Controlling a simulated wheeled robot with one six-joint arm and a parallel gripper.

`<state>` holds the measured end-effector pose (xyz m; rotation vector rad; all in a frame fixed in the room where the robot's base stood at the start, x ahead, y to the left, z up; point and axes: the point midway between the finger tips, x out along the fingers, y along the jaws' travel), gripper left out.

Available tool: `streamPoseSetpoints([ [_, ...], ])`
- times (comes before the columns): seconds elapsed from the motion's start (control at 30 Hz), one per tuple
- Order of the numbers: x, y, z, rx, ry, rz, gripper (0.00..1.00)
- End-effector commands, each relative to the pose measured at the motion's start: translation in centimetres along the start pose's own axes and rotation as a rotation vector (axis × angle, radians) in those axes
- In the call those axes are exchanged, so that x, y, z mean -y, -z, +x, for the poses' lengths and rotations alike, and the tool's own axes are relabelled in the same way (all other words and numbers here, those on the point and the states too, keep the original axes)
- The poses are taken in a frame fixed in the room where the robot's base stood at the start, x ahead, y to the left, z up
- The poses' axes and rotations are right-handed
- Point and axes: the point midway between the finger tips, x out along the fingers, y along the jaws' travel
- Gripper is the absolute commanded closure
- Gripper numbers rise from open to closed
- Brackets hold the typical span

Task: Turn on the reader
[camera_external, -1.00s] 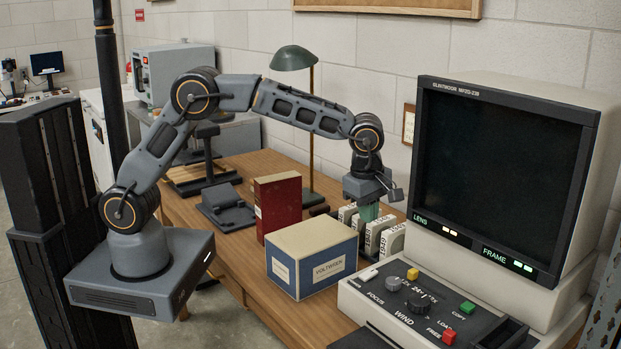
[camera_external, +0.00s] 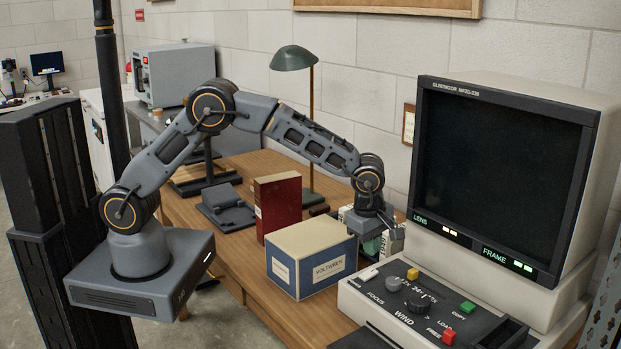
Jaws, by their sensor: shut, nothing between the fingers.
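The reader (camera_external: 600,115) is a beige machine at the right with a large dark screen (camera_external: 500,180). Small lights glow beside its LENS and FRAME labels. Its sloping control panel (camera_external: 385,308) carries a white key (camera_external: 369,275) at the left corner, a yellow button (camera_external: 413,274), knobs, a green button (camera_external: 467,307) and a red button (camera_external: 449,337). The label under the white key is too small to read surely.
The blue-and-cream box (camera_external: 312,262) and a red book (camera_external: 278,205) stand on the wooden desk (camera_external: 240,262). White labelled boxes (camera_external: 394,240) stand close by my gripper. A green lamp (camera_external: 292,59) rises behind.

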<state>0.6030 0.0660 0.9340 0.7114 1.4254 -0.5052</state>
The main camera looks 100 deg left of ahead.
Motion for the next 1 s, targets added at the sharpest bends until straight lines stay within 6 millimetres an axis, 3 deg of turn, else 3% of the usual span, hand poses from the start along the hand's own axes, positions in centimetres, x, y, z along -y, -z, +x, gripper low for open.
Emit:
streamPoseSetpoints([
  [0.2, 0.1, 0.1, 3.1, -0.003, 0.003, -0.001, 1.0],
  [0.4, 0.0, 0.1, 4.7, -0.001, 0.002, -0.001, 1.0],
  [1.0, -0.2, 0.1, 5.8, -0.004, 0.057, -0.004, 1.0],
])
